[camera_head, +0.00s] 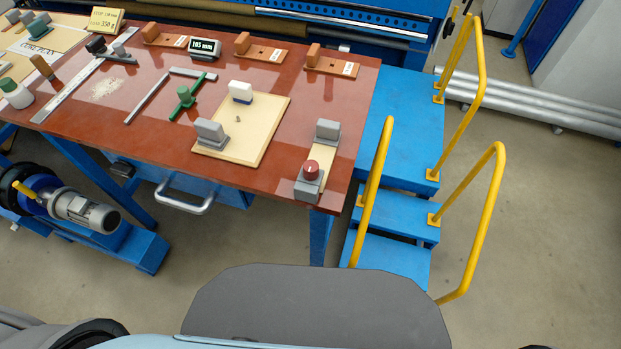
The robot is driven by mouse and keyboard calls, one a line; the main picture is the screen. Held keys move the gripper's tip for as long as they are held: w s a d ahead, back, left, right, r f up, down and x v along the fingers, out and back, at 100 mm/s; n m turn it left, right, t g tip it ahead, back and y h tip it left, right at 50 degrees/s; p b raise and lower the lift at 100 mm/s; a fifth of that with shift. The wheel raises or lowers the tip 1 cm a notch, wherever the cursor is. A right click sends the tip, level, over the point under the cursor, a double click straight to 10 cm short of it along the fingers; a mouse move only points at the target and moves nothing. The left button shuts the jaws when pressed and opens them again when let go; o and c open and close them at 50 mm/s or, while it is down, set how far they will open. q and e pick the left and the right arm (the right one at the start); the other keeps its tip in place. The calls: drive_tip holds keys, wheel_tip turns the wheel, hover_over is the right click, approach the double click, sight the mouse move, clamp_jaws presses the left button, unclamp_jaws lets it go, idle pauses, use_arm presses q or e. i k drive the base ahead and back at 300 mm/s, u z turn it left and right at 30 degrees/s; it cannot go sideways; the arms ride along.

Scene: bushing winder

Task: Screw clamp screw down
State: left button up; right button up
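A dark red round knob (311,167), which looks like the clamp screw, sits on top of a grey block (308,190) at the front right corner of the red-brown table (150,168). A pale strip (342,160) runs from this block back to a second grey block (327,131). I cannot tell how far down the screw sits. Neither of my grippers shows; only parts of my own body appear along the bottom edge.
A cream board (265,125) with grey and white blocks lies left of the knob. A green T-shaped tool (185,97) and rulers lie farther left. Blue steps (395,215) with yellow handrails (492,190) stand close on the right.

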sight(310, 168)
drive_tip(key=u, duration=1.6)
drive_tip(key=k, duration=1.1)
drive_tip(key=z, duration=2.1)
